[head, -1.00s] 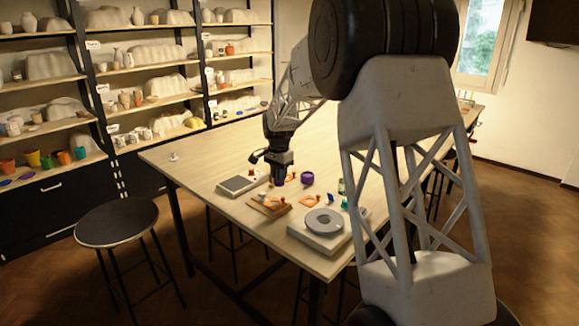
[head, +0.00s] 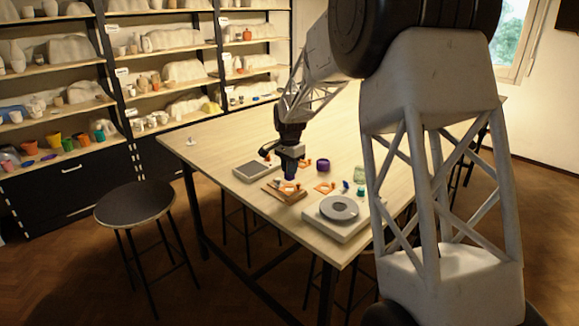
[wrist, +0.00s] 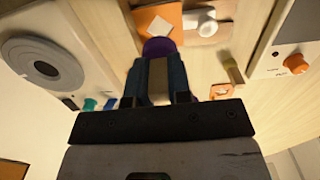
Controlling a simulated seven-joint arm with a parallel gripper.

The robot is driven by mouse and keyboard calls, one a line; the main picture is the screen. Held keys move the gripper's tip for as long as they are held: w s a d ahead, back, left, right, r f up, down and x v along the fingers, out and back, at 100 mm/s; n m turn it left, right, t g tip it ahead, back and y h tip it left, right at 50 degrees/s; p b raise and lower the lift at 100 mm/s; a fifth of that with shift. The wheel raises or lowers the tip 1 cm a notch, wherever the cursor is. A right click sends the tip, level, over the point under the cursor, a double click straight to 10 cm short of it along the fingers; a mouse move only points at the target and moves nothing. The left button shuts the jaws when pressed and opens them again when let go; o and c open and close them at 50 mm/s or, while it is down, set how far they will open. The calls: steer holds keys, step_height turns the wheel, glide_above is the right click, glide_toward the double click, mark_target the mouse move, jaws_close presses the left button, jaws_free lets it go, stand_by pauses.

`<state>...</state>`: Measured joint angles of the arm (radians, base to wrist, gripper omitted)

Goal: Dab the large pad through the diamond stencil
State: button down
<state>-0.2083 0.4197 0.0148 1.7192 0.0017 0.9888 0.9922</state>
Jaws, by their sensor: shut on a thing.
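My gripper (head: 290,172) is shut on the large pad (wrist: 158,48), which has a purple face and a pale handle between the fingers. The diamond stencil (wrist: 158,20) is an orange sheet with a pale diamond opening, just beyond the pad in the wrist view. In the head view the stencil (head: 290,187) lies on a wooden board (head: 277,194), and the pad hangs very close over it. I cannot tell whether pad and stencil touch. The pad hides part of the sheet.
A round grey disc on a white base (head: 339,208) stands to the right. A second orange sheet (head: 325,188) and a purple pot (head: 323,165) lie near it. A grey-topped flat box (head: 256,171) is at left. The table's far left is mostly clear.

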mark_target(290, 178)
steer(key=shift+f, duration=1.8)
steer(key=shift+f, duration=0.6)
stand_by(0.6)
steer(key=shift+r, duration=0.1)
steer(key=shift+r, duration=2.5)
steer(key=shift+f, duration=0.15)
steer(key=shift+a+f, duration=0.1)
steer(key=shift+f, duration=1.75)
steer(key=shift+f, duration=0.6)
